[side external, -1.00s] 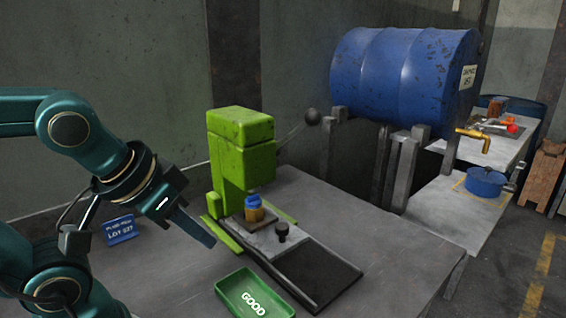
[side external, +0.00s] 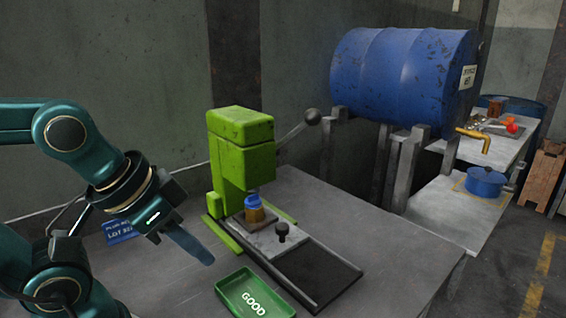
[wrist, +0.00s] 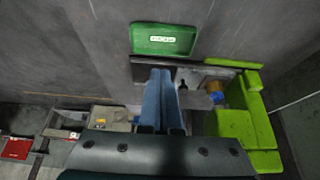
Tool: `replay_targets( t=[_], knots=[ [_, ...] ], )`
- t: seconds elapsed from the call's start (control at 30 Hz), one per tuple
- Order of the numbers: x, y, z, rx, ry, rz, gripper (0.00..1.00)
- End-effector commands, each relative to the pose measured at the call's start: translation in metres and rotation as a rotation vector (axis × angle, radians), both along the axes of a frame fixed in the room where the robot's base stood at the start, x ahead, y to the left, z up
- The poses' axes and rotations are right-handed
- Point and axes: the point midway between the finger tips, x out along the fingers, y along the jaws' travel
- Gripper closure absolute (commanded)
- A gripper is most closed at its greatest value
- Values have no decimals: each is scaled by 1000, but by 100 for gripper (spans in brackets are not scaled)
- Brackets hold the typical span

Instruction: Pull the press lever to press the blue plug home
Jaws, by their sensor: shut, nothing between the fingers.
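The green press (side external: 240,150) stands on the table, also at the right in the wrist view (wrist: 250,125). Its lever, a rod with a dark ball (side external: 312,117), sticks out to the upper right. The blue plug (side external: 253,201) sits upright on a brown-orange part under the press head; whether it touches the head is unclear. In the wrist view the plug is partly visible (wrist: 217,96). My gripper (side external: 208,260) is shut and empty, pointing down to the right, left of the press and apart from the lever. Its blue fingers (wrist: 161,72) lie together in the wrist view.
A green GOOD tray (side external: 232,280) lies in front of the press. A slide plate with a dark knob (side external: 282,230) extends forward from the press. A blue lot sign (side external: 120,229) stands behind my gripper. A blue drum (side external: 400,75) lies beyond the table.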

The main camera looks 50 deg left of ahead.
Motion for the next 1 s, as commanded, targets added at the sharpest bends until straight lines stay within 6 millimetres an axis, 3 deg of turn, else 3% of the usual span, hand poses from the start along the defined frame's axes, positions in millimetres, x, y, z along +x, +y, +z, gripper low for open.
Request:
replay_targets(
  t=[0.13, 0.3, 0.33, 0.57, 0.73, 0.87, 1.0],
  knots=[
    [0, 0, 0, 0, 0, 0, 100],
    [-4, -5, 0, -58, 21, 61, 35],
    [-5, -10, 1, -101, 31, 90, 27],
    [1, -74, 31, -642, 296, 470, 27],
    [44, -99, 75, -1099, 570, 826, 27],
    [98, -85, 113, -1465, 756, 1071, 27],
    [157, -32, 141, -1852, 900, 1271, 27]
  ],
)
